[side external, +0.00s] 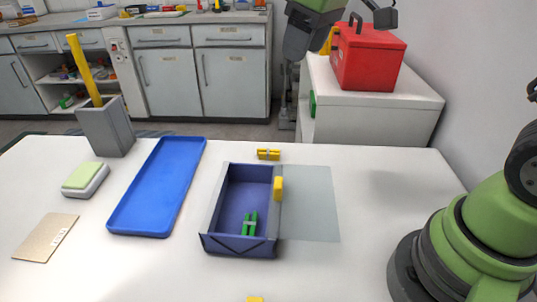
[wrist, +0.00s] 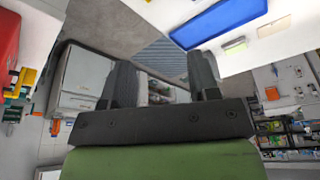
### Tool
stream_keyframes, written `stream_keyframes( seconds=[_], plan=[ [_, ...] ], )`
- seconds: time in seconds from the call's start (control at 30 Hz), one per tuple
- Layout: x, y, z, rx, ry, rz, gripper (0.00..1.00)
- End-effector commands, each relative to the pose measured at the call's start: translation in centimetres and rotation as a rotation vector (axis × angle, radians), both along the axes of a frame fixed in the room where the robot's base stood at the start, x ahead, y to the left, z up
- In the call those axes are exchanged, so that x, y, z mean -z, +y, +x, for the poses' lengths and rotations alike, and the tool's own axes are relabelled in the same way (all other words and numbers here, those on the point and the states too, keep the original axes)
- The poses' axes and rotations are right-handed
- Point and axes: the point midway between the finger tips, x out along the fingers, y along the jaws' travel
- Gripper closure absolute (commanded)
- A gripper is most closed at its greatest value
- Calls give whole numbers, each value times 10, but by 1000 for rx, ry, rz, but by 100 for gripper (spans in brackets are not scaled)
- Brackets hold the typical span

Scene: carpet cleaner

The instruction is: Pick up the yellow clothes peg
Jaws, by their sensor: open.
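Three small yellow pieces that look like clothes pegs show in the side view. One yellow peg (side external: 268,154) lies on the white table just behind the blue box. A second yellow peg (side external: 278,188) is at the box's right rim. A third yellow piece (side external: 255,298) is cut off by the bottom edge. My gripper (side external: 298,38) is high above and beyond the table's back edge, away from the pegs. In the wrist view my gripper (wrist: 162,78) has its fingers wide apart with nothing between them. No peg can be made out on the table there.
The blue box (side external: 210,215) holds green pegs (side external: 250,223). A blue tray (side external: 158,190), a grey cup (side external: 106,128), a sponge-like block (side external: 86,180) and a tan card (side external: 45,238) are left. A grey sheet (side external: 310,205) lies right of the box. A red toolbox (side external: 368,58) stands behind.

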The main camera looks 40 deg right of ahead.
Motion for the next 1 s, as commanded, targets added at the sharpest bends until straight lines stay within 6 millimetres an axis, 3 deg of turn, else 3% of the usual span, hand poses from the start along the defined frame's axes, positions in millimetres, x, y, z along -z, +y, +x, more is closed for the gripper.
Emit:
stream_keyframes(
  seconds=[0.03,0.2,0.43,0.8,1.0],
  plan=[
    [18,-3,18,-46,36,-20,45],
    [77,-14,62,-224,129,-85,45],
    [156,-25,90,-418,229,-132,45],
    [214,-29,93,-494,267,-144,45],
    [233,-30,94,-492,264,-145,45]
  ],
)
